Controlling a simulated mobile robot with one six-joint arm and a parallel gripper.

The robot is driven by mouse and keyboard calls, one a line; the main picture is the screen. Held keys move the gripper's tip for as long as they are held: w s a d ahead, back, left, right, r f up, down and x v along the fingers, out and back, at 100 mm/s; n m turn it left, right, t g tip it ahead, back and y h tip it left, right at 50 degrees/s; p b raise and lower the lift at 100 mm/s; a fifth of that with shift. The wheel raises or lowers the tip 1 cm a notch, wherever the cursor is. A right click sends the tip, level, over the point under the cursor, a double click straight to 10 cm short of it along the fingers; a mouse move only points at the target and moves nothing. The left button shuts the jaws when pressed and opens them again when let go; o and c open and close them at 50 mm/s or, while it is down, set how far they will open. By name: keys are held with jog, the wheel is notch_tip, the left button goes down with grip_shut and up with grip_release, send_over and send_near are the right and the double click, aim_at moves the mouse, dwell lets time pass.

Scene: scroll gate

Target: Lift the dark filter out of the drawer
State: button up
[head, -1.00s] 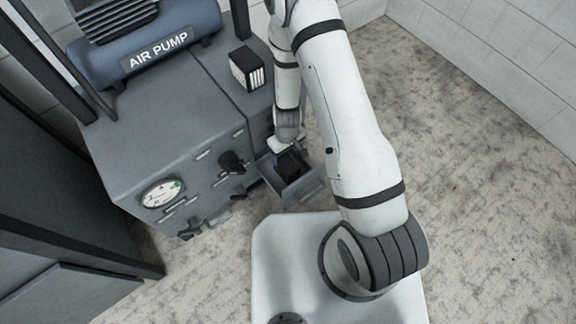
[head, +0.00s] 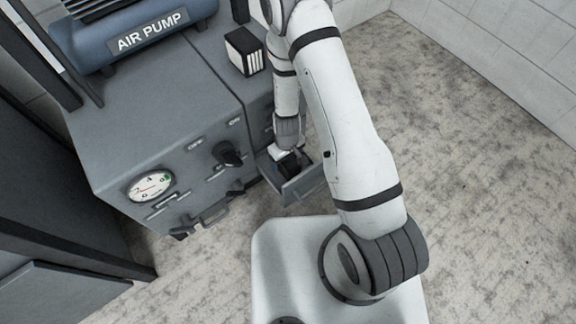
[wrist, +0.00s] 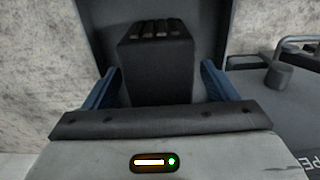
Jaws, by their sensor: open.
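The dark filter (wrist: 157,65) is a black block with a slotted top, seen in the wrist view inside the open drawer (head: 304,183). In the head view the filter (head: 291,165) shows as a small dark shape in the drawer, partly covered by my gripper. My gripper (wrist: 158,88) is open, with one blue finger on each side of the filter and a visible gap to each. In the head view my gripper (head: 284,157) is low over the drawer. The fingertips' depth beside the filter is hard to tell.
A filter with a white pleated side (head: 245,51) stands on top of the grey cabinet (head: 150,110). The cabinet front carries a gauge (head: 151,187) and a dark knob (head: 227,154). Open floor lies to the right.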

jog(key=shift+f, duration=0.6)
jog(key=shift+r, duration=0.1)
jog(key=shift+c, duration=0.4)
jog(key=c, duration=1)
jog(key=shift+c, duration=0.2)
jog(key=shift+r, duration=0.15)
